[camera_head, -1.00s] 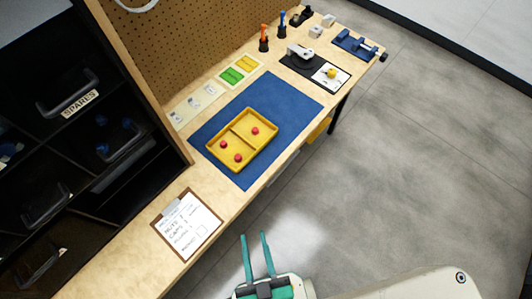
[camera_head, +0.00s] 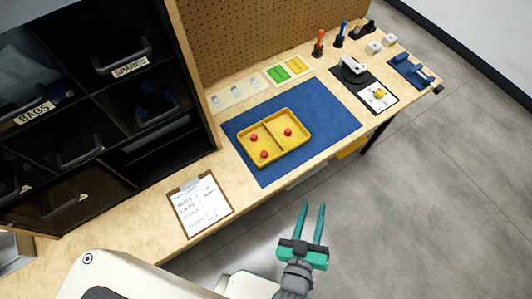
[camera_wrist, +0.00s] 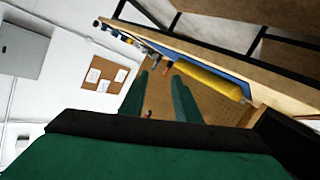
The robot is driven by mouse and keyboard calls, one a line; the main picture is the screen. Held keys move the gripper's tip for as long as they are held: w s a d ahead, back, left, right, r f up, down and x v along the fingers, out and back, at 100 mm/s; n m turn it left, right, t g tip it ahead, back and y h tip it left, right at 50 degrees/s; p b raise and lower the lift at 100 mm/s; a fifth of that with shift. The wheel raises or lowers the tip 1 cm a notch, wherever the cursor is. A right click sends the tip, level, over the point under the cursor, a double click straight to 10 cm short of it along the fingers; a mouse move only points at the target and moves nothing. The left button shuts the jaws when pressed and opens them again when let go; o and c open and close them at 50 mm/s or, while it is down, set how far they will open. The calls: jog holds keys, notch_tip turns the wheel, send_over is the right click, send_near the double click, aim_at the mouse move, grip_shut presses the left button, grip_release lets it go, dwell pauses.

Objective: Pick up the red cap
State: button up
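Several small red caps lie in a yellow divided tray (camera_head: 304,138) on the blue mat. One red cap (camera_head: 288,132) is in the right compartment. Two more, an upper red cap (camera_head: 254,138) and a lower red cap (camera_head: 264,155), are in the left compartment. My gripper (camera_head: 313,206) has green fingers set apart with nothing between them. It is in front of the bench edge, apart from the tray. In the wrist view the open fingers (camera_wrist: 158,88) show the bench side-on with a yellow shape beside them; no red cap shows there.
The blue mat (camera_head: 333,117) lies on the wooden bench. A clipboard (camera_head: 200,203) lies at the front left, beside dark shelving with bins (camera_head: 75,150). Screwdrivers (camera_head: 319,42) and a black fixture (camera_head: 352,72) stand at the back right. Open floor lies right of the bench.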

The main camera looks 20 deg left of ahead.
jog(key=w+d+r+m+g+h, duration=0.1)
jog(key=w+d+r+m+h, duration=0.3)
jog(key=w, duration=0.5)
jog(key=w+d+r+m+g+h, duration=0.1)
jog(key=w+d+r+g+h, duration=0.15)
jog(key=w+r, duration=0.5)
jog(key=w+d+r+m+g+h, duration=0.1)
jog(key=w+d+r+m+h, duration=0.25)
jog(key=w, duration=0.75)
jog(key=m+g+y, duration=0.3)
jog(key=g+y, duration=0.7)
jog(key=g, duration=0.1)
send_over(263, 153)
notch_tip(263, 153, down, 9)
notch_tip(263, 153, down, 10)
jog(key=shift+s+f, duration=0.1)
